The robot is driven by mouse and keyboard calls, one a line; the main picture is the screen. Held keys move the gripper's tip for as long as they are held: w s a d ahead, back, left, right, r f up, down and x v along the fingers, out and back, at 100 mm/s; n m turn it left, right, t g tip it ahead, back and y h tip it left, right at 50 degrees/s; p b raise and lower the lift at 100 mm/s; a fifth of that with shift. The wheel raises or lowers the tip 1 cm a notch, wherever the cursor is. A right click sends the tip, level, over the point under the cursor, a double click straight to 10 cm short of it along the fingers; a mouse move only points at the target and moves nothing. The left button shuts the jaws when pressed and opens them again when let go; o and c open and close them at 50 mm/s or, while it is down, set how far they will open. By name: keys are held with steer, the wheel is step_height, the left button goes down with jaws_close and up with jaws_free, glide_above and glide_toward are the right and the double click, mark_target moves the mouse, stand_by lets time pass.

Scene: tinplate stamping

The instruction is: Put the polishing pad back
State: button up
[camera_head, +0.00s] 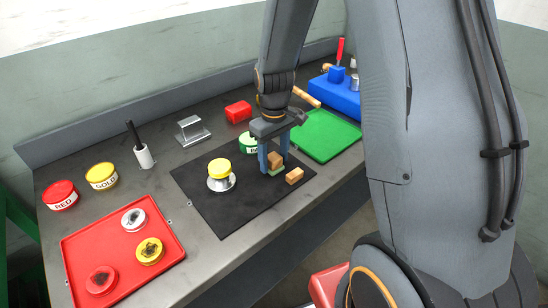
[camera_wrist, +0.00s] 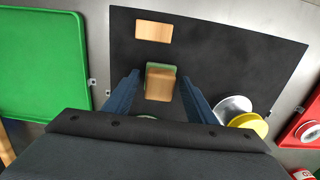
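A small wood-topped block with a green layer, which looks like the polishing pad (camera_head: 275,160), is on the black mat (camera_head: 205,207). In the wrist view the pad (camera_wrist: 160,82) is between the two blue fingers of my gripper (camera_wrist: 160,78), with a gap on each side. In the head view my gripper (camera_head: 273,165) points down over the pad, and its fingers partly hide it. My gripper is open. A plain wooden block (camera_head: 294,176) lies near the pad on the mat, and it also shows in the wrist view (camera_wrist: 154,31).
A yellow-topped silver tin (camera_head: 221,183) stands left on the mat. A green-lidded tin (camera_head: 248,139) is close behind my gripper. A green tray (camera_head: 329,121) is to the right, with a blue holder (camera_head: 340,98) beyond. A red tray (camera_head: 80,240) holds round pieces at left.

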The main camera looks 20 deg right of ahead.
mark_target(274, 157)
steer(key=shift+r, duration=0.15)
step_height(274, 157, up, 12)
steer(key=b, duration=0.3)
steer(key=s+f+m+t, duration=0.1)
steer(key=s+f+m, duration=0.3)
steer(key=s, duration=1)
step_height(274, 157, down, 2)
steer(key=shift+f+m, duration=0.1)
steer(key=shift+m, duration=0.2)
